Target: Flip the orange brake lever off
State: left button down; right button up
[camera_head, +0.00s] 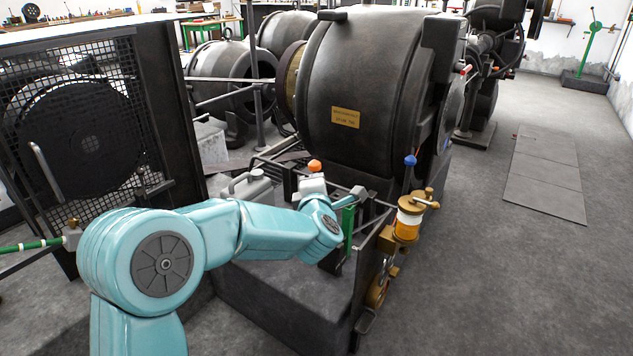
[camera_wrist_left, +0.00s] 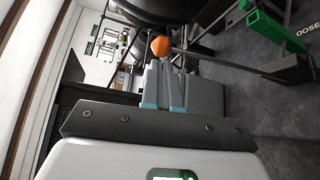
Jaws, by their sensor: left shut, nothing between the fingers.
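The brake lever's orange knob (camera_head: 314,166) shows in the head view just above the pale end of my left arm, beside the large dark dynamo. In the left wrist view the orange knob (camera_wrist_left: 161,47) sits just beyond my left gripper's fingertips (camera_wrist_left: 165,64), with a grey rod running from it to the right. My left gripper is shut and empty, its grey fingers together. The knob is not between them; whether the tips touch it, I cannot tell. In the head view my arm hides the fingers and most of the lever. My right gripper is not in view.
A green handle (camera_head: 348,224) stands right of my wrist; it also shows in the wrist view (camera_wrist_left: 266,30). Right of it are a blue-knobbed lever (camera_head: 410,160) and a brass oiler (camera_head: 407,222). A mesh guard (camera_head: 75,120) stands at left.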

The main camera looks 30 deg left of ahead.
pick_arm(q)
jog(key=f+p+v, duration=0.1)
jog(key=v, duration=0.7)
jog(key=shift+r, duration=0.35)
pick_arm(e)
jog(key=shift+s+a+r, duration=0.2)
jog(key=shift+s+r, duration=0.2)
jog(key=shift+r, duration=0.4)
pick_arm(q)
jog(key=shift+s, duration=0.2)
